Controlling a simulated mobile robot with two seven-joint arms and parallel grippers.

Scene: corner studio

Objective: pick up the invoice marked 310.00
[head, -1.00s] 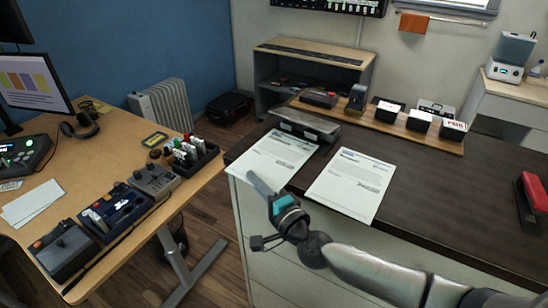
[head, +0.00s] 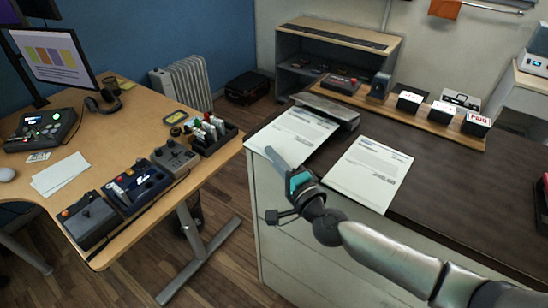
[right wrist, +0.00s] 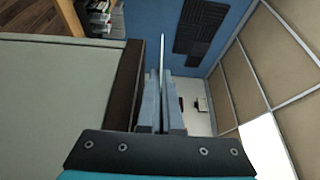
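Two white printed sheets are on the dark counter (head: 440,178): a left sheet (head: 298,132) at its near-left corner and a right sheet (head: 369,172) beside it. Their print is too small to read, so I cannot tell which is marked 310.00. My right gripper (head: 273,154) is at the near edge of the left sheet. In the right wrist view its fingers (right wrist: 163,100) are close together, with the left sheet (right wrist: 162,50) edge-on between them. The sheet looks slightly above the counter's edge there; how far is unclear. My left gripper is out of view.
A grey metal object (head: 328,108) lies behind the left sheet. Behind it a wooden board (head: 412,110) carries several small black boxes. A wooden desk (head: 105,155) with devices stands at the left, across a floor gap. The counter right of the sheets is mostly clear.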

